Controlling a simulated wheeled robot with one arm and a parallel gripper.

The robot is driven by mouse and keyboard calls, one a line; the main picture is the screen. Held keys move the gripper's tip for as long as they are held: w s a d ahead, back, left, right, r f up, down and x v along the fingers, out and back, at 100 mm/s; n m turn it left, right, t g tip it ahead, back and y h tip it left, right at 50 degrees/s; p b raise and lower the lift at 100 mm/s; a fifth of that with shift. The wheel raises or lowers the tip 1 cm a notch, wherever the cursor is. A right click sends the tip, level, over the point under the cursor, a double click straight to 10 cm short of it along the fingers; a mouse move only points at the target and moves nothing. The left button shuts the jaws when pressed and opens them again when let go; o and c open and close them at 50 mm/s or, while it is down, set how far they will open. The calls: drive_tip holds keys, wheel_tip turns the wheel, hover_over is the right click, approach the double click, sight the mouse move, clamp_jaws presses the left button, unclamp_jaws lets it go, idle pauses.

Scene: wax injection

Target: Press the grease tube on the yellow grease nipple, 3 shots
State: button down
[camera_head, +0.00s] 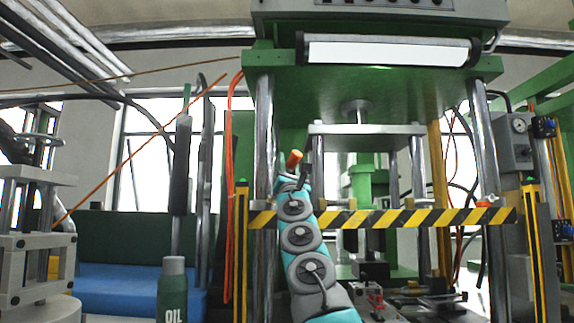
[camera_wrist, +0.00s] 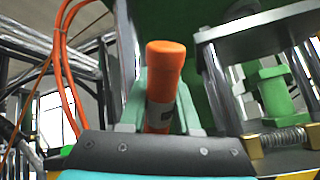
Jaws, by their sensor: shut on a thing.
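The grease tube (camera_wrist: 165,70) is an orange cylinder with a rounded end and a greyish label band low on it. It stands between the pale green fingers of my gripper (camera_wrist: 161,100), which is shut on it. In the head view the tube's orange end (camera_head: 294,159) shows above my raised gripper (camera_head: 297,174), in front of the green press. The tube's orange end points up and touches nothing that I can see. I cannot make out the yellow grease nipple for certain in either view.
A yellow-black striped bar (camera_head: 440,218) crosses the press front close to my arm. Steel columns (camera_head: 264,140) and orange hoses (camera_head: 231,190) stand to the left. A green oil bottle (camera_head: 173,290) is at the lower left. A spring (camera_wrist: 284,138) lies right of my gripper.

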drive_tip(key=shift+s+r, duration=0.1)
drive_tip(key=shift+s+d+r, duration=0.7)
drive_tip(key=shift+s+r, duration=0.2)
drive_tip(key=shift+r, duration=0.1)
drive_tip(key=shift+s+d+r, duration=0.65)
drive_tip(key=shift+s+r, duration=0.25)
drive_tip(key=shift+r, duration=0.05)
